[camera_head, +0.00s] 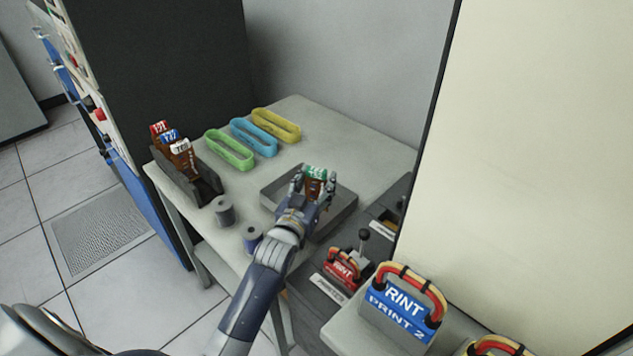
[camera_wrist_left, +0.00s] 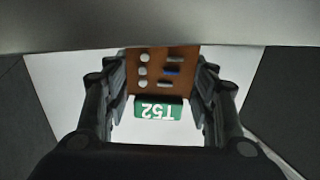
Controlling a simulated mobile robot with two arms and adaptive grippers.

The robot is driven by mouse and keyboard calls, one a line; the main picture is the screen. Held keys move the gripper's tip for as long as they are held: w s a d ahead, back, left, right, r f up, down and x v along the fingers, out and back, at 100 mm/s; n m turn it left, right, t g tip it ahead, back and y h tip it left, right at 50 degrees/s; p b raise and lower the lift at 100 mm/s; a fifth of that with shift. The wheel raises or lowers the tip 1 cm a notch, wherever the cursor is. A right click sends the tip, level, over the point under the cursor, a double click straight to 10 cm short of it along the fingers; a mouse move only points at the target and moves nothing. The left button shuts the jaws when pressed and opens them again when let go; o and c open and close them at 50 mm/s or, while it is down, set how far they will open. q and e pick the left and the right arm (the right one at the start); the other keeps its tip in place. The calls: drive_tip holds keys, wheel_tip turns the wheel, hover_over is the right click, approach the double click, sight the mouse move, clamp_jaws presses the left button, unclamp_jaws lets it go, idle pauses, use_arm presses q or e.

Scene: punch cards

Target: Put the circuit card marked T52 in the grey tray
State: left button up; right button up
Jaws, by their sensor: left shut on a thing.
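The circuit card marked T52 (camera_wrist_left: 160,72) is brown with a green label, and the label reads upside down in the left wrist view. In the head view the card (camera_head: 314,184) is between the fingers of my left gripper (camera_head: 314,188). My left gripper (camera_wrist_left: 160,85) is shut on the card by its two sides. The grey tray (camera_head: 343,216) lies on the table, and card and gripper appear over its inside. I cannot tell whether the card touches the tray floor. My right gripper is not in view.
A dark rack (camera_head: 184,180) holds red-, blue- and white-labelled cards at the table's left. Green (camera_head: 230,150), blue (camera_head: 254,137) and yellow (camera_head: 276,125) loops lie behind the tray. Two spools (camera_head: 223,211) stand near the front edge. A lever (camera_head: 361,242) and handled modules (camera_head: 403,305) are at right.

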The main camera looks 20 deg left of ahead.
use_arm(q)
drive_tip(key=o, duration=0.7)
drive_tip(key=shift+f, duration=0.1)
drive_tip(key=shift+c, duration=0.2)
drive_tip(key=o, duration=0.4)
drive_tip(key=shift+c, duration=0.2)
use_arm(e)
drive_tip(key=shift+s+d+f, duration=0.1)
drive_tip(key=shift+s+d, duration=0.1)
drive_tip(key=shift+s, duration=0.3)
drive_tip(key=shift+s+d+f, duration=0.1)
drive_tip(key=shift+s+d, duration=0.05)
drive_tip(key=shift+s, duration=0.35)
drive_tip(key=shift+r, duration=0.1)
